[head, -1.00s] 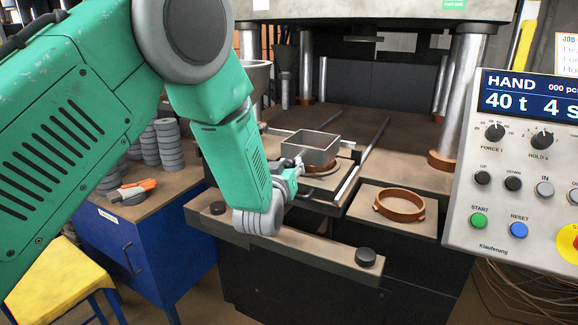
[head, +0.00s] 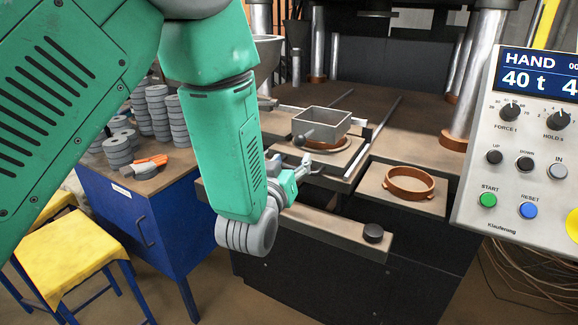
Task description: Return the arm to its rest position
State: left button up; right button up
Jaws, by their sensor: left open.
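My green left arm comes in from the left across the head view. Its left gripper (head: 312,170) is open and empty, pointing right, in front of the press's sliding plate. A grey square metal frame (head: 322,122) sits on that plate behind the gripper, over a round brown ring that is partly hidden. The gripper appears apart from the frame. The right gripper is not in view.
A copper-coloured ring (head: 409,184) lies on a side shelf of the press. The control panel (head: 522,140) stands at right. A blue cabinet (head: 150,235) with stacked grey discs (head: 157,110) and a yellow-topped stool (head: 70,260) are at left.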

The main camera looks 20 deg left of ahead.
pick_arm(q)
jog(key=shift+s+d, duration=0.15)
jog(key=shift+s, duration=0.8)
jog(key=s+a+f+m+g+h+b, duration=0.1)
jog(key=s+f+g+b, duration=0.35)
jog(key=f, duration=1.05)
jog(key=s+a+f+m+g+h+b, duration=0.1)
jog(key=s+f+g, duration=0.4)
jog(key=s+f, duration=0.65)
jog(key=s+a+f+m+g+b, duration=0.2)
jog(key=s+f+g, duration=0.5)
jog(key=s+f, duration=0.9)
jog(key=s+b, duration=0.1)
jog(key=s, duration=0.1)
jog(key=shift+s+g, duration=0.35)
